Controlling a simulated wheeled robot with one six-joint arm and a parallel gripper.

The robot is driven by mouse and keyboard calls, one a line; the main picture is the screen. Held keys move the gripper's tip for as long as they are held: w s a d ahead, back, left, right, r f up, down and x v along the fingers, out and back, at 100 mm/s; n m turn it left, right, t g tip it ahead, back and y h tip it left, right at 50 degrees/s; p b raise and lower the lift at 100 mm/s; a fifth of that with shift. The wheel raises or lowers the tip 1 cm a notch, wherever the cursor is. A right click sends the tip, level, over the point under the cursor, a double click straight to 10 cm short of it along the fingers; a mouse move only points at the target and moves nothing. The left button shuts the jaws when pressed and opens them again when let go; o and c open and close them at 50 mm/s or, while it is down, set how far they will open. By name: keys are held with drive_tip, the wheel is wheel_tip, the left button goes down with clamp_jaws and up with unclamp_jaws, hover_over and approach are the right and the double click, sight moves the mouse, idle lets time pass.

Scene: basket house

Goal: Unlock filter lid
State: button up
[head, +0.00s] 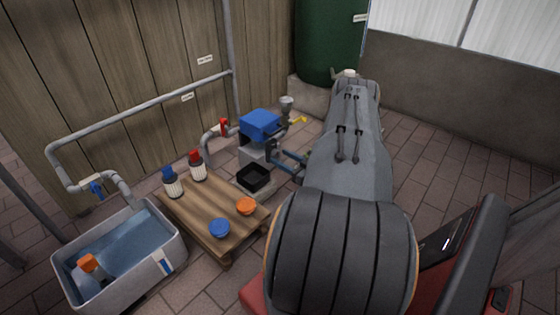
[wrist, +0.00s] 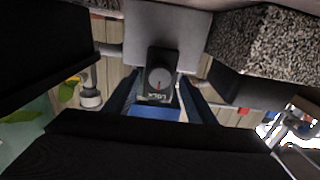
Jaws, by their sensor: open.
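The blue-topped pump and filter unit (head: 260,124) stands on a grey block beside the wooden wall. In the wrist view its black front (wrist: 160,57) carries a round grey dial (wrist: 159,79) with a red mark, which points toward small upside-down lettering that I cannot read surely. The blue cover (wrist: 155,112) shows below it. My gripper (head: 287,158) is open in front of the unit. In the wrist view its blue fingers (wrist: 160,88) stand left and right of the dial, apart from each other. I cannot tell whether they touch anything.
A low wooden table (head: 215,222) holds two capped bottles and an orange and a blue lid. A black tray (head: 253,178) sits below the unit. A water basin (head: 120,255) stands left. A red-handled valve (head: 224,127) and pipes run beside the unit. A green tank (head: 328,45) stands behind.

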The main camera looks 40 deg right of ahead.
drive_tip(key=shift+w, duration=0.55)
drive_tip(key=c, duration=1)
drive_tip(key=shift+c, duration=0.2)
